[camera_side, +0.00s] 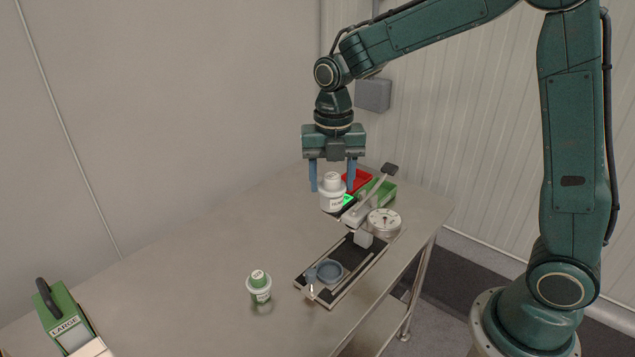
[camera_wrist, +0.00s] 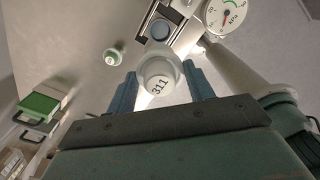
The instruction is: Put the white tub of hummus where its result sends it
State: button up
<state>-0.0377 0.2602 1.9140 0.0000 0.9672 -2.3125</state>
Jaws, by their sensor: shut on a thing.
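My gripper (camera_side: 332,186) is shut on a white tub (camera_side: 331,201) with a smaller white cap, and holds it upright above the table. In the wrist view the tub (camera_wrist: 158,84) sits between the two blue fingers, with "311" printed on its cap. A small display (camera_side: 348,199) glows green just right of the tub; its mark is too small to read. A red bin (camera_side: 357,179) and a green bin (camera_side: 386,194) stand behind, partly hidden by the tub and a grey arm-like part.
A black conveyor bed (camera_side: 319,289) with a blue-grey round holder (camera_side: 329,271) lies at the table's right edge, a dial gauge (camera_side: 384,221) behind it. A green-and-white tub (camera_side: 259,288) stands in front. A green "LARGE" box (camera_side: 65,322) is front left. The table's left middle is clear.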

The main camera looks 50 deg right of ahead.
jog(key=w+d+m, duration=0.3)
jog(key=w+d, duration=0.3)
jog(key=d, duration=0.2)
jog(key=m, duration=0.6)
send_over(374, 200)
jog(key=f, duration=0.2)
notch_tip(374, 200, down, 15)
jog(key=shift+f, duration=0.15)
jog(key=shift+w, duration=0.1)
jog(key=shift+f, duration=2.15)
jog(key=shift+f, duration=0.15)
jog(key=o, duration=1.4)
